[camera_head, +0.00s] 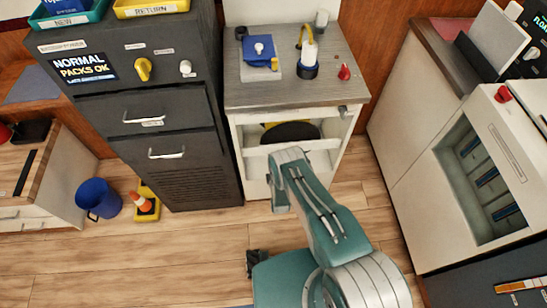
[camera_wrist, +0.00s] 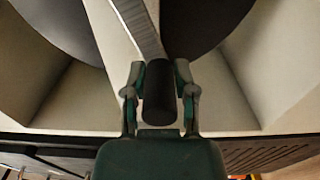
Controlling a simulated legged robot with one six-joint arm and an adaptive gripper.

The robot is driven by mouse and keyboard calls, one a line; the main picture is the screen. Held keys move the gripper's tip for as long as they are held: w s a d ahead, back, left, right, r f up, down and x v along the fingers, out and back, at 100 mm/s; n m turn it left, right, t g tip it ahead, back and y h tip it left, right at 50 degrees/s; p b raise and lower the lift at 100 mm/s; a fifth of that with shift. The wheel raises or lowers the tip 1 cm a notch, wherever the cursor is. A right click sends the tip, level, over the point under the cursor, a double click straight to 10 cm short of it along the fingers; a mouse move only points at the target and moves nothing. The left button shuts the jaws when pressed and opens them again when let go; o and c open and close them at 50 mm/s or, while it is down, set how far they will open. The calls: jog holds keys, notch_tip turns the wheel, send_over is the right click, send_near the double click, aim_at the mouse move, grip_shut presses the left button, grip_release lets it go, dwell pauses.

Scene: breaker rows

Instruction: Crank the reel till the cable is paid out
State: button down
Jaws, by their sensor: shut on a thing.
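The reel shows in the head view as a dark disc (camera_head: 292,132) with a bit of yellow beside it, inside the open front of the white cabinet (camera_head: 255,188). In the wrist view, dark round surfaces (camera_wrist: 205,25) show on both sides of a pale bar. A grey crank arm (camera_wrist: 138,27) runs down to a black cylindrical handle (camera_wrist: 159,98). My gripper (camera_wrist: 160,72) is shut on that handle, one finger on each side. In the head view my arm hides the gripper and the handle. I cannot make out the cable.
The cabinet's grey top (camera_head: 295,91) holds a blue-and-white device (camera_head: 260,55), a yellow-handled item (camera_head: 307,55) and a red knob (camera_head: 344,72). A dark drawer cabinet (camera_head: 200,185) stands close on the left. A blue bucket (camera_head: 98,198) and a white machine (camera_head: 450,180) stand farther out.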

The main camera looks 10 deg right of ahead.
jog(key=shift+d+f+n, duration=0.3)
jog(key=shift+f+n, duration=0.3)
jog(key=shift+n, duration=0.35)
jog(key=shift+d+f+n, duration=0.25)
jog(key=shift+f+n, duration=0.35)
jog(key=shift+n, duration=0.35)
jog(key=shift+c, duration=2.3)
grip_release()
jog(key=s, duration=1.2)
